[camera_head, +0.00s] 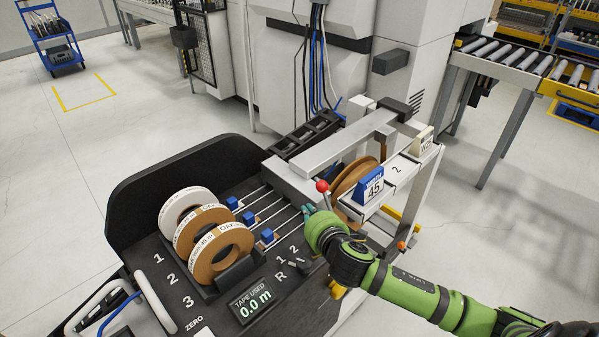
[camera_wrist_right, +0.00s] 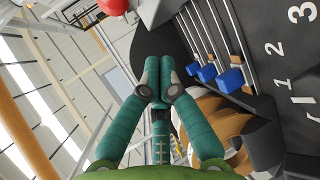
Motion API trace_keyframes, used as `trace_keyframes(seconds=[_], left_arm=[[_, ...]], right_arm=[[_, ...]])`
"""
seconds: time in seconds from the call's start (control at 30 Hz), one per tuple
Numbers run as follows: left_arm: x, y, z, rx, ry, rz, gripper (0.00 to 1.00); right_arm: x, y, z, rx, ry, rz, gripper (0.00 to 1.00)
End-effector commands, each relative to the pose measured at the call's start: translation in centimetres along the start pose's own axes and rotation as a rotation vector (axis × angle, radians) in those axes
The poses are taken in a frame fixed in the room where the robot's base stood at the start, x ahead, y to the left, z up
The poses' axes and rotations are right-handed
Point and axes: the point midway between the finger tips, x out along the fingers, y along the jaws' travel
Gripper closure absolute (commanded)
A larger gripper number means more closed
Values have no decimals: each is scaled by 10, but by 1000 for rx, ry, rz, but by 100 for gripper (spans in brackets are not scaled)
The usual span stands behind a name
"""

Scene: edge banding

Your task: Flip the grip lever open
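The grip lever (camera_head: 323,187) has a red ball knob and stands up at the front of the grey feed unit, beside a brown tape roll. My right gripper (camera_head: 309,212) is just below and in front of the knob, apart from it. In the right wrist view the teal fingers (camera_wrist_right: 160,82) are drawn together at their tips with nothing seen between them. The red knob (camera_wrist_right: 112,5) is at the top edge there, beyond the fingertips and to their left. My left gripper is out of view.
Tape rolls (camera_head: 221,250) stand on the dark panel at the left, with blue blocks (camera_head: 249,218) on rods behind them. A display (camera_head: 252,303) reads 0.0 m. A blue "45" tag (camera_head: 370,190) and a brown roll (camera_head: 352,181) sit close right of the lever.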

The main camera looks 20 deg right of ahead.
Motion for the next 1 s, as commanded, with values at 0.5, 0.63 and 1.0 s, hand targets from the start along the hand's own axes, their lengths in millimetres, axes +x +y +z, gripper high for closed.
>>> trace_keyframes(seconds=[0.5,0.63,1.0], left_arm=[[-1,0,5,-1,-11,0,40],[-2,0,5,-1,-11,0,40],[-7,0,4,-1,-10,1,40]], right_arm=[[0,1,2,-5,-5,-2,100],[8,2,2,-4,-6,-2,100],[67,2,2,-3,-6,-1,100]])
